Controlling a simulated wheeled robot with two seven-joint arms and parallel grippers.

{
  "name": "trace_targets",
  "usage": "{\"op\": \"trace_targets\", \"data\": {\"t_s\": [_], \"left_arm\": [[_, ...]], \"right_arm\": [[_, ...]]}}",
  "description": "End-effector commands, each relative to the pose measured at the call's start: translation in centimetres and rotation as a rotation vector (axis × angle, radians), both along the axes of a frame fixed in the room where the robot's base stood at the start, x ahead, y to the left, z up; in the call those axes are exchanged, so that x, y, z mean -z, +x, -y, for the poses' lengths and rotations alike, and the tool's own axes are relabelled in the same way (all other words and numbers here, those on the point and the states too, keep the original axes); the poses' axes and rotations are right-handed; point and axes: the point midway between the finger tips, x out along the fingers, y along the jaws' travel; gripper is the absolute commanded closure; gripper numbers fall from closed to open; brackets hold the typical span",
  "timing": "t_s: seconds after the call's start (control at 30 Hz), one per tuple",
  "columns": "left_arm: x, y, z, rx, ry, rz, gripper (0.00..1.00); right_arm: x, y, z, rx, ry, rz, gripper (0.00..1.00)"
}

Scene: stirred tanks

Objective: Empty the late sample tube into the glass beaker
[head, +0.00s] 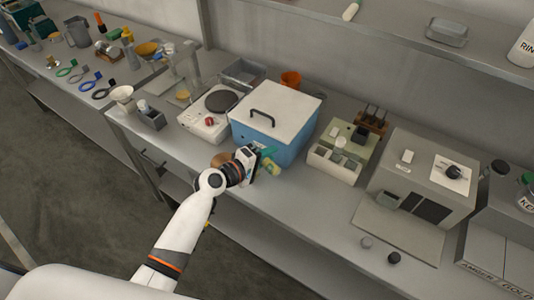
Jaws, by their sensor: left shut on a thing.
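My left gripper (261,156) is in front of the blue box with a white lid and black handle (274,108), low over the bench. It is shut on a small green thing (268,151), mostly hidden by the gripper; I cannot tell whether this is the late sample tube. A yellow-green piece (273,168) shows just beside the fingertips. I cannot make out the glass beaker for certain. My right gripper is not in view.
A hotplate (196,124) stands left of the box. A pale caddy with compartments (332,165) and a brown rack with dark-topped items (373,121) stand to the right, then a grey instrument (426,180). Two small caps (394,257) lie near the front edge. The bench front between box and caddy is clear.

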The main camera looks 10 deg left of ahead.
Motion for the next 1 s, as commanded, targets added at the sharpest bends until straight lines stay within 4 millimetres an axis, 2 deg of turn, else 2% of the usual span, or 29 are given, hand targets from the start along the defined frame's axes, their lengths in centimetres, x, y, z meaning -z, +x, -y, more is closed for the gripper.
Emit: {"op": "trace_targets", "data": {"t_s": [0.2,0.5,1.0], "left_arm": [[-1.1,0.2,-0.2,-0.002,-0.116,-0.083,0.96],[-1.8,0.2,-0.3,-0.001,-0.238,-0.172,0.96],[-1.9,0.2,-0.3,-0.001,-0.266,-0.19,0.96]], "right_arm": [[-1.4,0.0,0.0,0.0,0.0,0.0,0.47],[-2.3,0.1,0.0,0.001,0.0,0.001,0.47],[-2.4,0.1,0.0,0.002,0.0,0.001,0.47]]}}
